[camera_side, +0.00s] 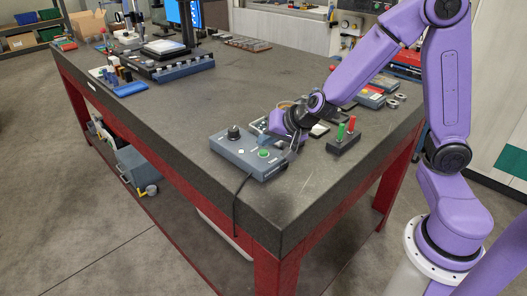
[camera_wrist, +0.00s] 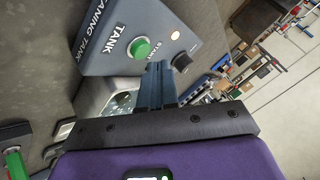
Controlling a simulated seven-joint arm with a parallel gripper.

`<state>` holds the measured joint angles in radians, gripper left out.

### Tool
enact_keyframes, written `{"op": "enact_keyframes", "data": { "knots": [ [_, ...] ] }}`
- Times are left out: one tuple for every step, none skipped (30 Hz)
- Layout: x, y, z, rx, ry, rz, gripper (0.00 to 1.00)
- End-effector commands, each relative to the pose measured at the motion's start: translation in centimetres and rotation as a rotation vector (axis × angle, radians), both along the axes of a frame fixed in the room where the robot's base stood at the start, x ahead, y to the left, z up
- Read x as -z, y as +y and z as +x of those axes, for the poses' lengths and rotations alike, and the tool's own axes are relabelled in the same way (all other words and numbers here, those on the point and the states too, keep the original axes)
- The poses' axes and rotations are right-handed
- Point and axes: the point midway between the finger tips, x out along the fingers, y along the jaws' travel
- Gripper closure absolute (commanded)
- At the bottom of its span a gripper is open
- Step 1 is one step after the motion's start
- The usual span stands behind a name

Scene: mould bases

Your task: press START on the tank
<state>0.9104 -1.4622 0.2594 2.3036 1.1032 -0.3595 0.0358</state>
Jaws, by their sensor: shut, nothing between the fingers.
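The tank's grey control box (camera_side: 240,155) sits near the table's front corner. Its top carries a black knob (camera_side: 233,132) and a green button (camera_side: 263,154). In the wrist view the box face (camera_wrist: 105,55) shows the words TANK and START, with the green button (camera_wrist: 140,47) beside START and the black knob (camera_wrist: 181,62) farther right. My gripper (camera_side: 263,131) is at the far side of the box. In the wrist view its fingers (camera_wrist: 158,66) are shut and empty, with tips just below the button in the picture. I cannot tell their height above the box.
A dark block with a red and a green upright piece (camera_side: 345,137) stands right of the box. A shiny metal basin (camera_wrist: 97,97) lies beside the box, partly behind my fingers. A black cable (camera_side: 237,200) hangs over the front edge. The table's middle (camera_side: 215,90) is clear.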

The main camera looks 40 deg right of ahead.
Motion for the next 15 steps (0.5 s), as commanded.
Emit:
{"op": "enact_keyframes", "data": {
  "knots": [
    [-0.1, 0.0, 0.0, 0.000, 0.000, 0.000, 1.00],
    [-0.2, 0.0, 0.0, 0.001, -0.001, 0.000, 1.00],
    [-0.4, 0.0, 0.1, 0.002, -0.001, 0.000, 1.00],
    [-0.7, 0.0, 0.1, 0.002, -0.002, -0.001, 1.00],
    [-0.9, 0.0, 0.1, 0.002, -0.003, 0.001, 1.00],
    [-1.3, 0.0, 0.1, 0.002, -0.003, 0.001, 1.00],
    [-1.6, 0.0, 0.1, 0.002, -0.003, 0.001, 1.00],
    [-1.8, 0.0, 0.1, 0.001, -0.003, 0.002, 1.00],
    [-2.2, 0.0, 0.1, 0.001, -0.003, 0.002, 1.00],
    [-2.4, 0.1, 0.0, 0.002, -0.003, 0.003, 1.00],
    [-2.6, 0.1, 0.0, 0.000, -0.003, 0.003, 1.00],
    [-3.0, 0.0, 0.0, 0.002, -0.003, 0.003, 1.00],
    [-3.3, 0.0, 0.1, 0.003, -0.003, 0.001, 1.00],
    [-3.5, 0.0, 0.1, 0.003, -0.004, 0.002, 1.00],
    [-3.8, 0.0, 0.1, 0.004, -0.003, 0.000, 1.00]
  ]
}}
